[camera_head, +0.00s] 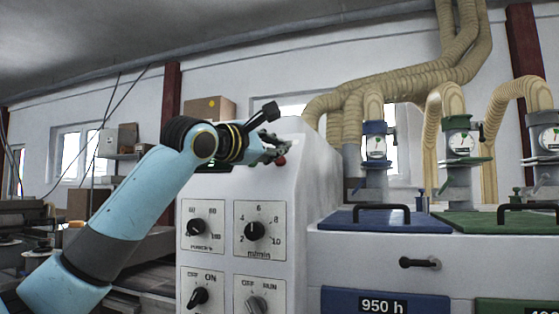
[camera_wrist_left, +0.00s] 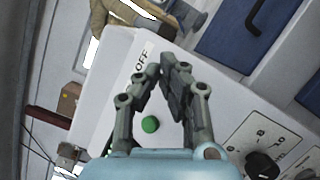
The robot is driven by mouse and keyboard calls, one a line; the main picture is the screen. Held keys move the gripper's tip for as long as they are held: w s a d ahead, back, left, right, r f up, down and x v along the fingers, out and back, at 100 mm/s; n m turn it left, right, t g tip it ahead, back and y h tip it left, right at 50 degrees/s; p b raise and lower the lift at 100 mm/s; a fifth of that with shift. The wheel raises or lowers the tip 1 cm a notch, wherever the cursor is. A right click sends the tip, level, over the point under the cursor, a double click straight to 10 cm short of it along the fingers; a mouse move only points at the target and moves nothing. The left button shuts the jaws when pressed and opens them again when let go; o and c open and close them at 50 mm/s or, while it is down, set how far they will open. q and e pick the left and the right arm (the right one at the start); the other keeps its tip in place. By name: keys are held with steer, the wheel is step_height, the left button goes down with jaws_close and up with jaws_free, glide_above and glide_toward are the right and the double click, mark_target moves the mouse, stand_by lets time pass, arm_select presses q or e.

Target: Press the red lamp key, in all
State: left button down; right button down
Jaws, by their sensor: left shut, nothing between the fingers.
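The red key (camera_head: 281,160) shows as a small red spot on the top part of the white control cabinet (camera_head: 300,190) in the head view. My left gripper (camera_head: 277,151) is shut and empty, its fingertips right beside the red key; I cannot tell whether they touch it. In the left wrist view the fingertips (camera_wrist_left: 172,65) come together next to an "OFF" label (camera_wrist_left: 145,65), and the red key does not show there. A green button (camera_wrist_left: 150,124) shows on the panel between the fingers. My right gripper is not in view.
Below are black dials (camera_head: 256,231) and two switches (camera_head: 199,296) on the cabinet front. To the right stand a blue lid (camera_head: 374,221) and a green lid (camera_head: 490,224) with handles, gauges and beige hoses (camera_head: 400,70).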

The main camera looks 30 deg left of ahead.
arm_select(q)
steer(key=shift+w+f, duration=0.1)
steer(key=shift+w, duration=0.05)
steer(key=shift+w+f, duration=0.15)
stand_by(0.4)
steer(key=shift+w+a+f, duration=0.15)
steer(key=shift+w+f, duration=0.15)
steer(key=shift+w, duration=0.1)
stand_by(0.7)
stand_by(0.4)
steer(key=shift+s+r+p, duration=0.5)
steer(key=shift+s+r, duration=0.05)
steer(key=shift+s, duration=0.2)
steer(key=shift+s+d+r+p, duration=0.25)
steer(key=shift+s+r, duration=0.25)
steer(key=shift+s, duration=0.15)
steer(key=shift+s+d+r+p, duration=0.15)
steer(key=shift+s+r+p, duration=0.05)
steer(key=shift+s+r, duration=0.4)
steer(key=shift+s+d+r+p, duration=0.25)
steer(key=shift+s+r, duration=0.2)
steer(key=shift+s, duration=0.2)
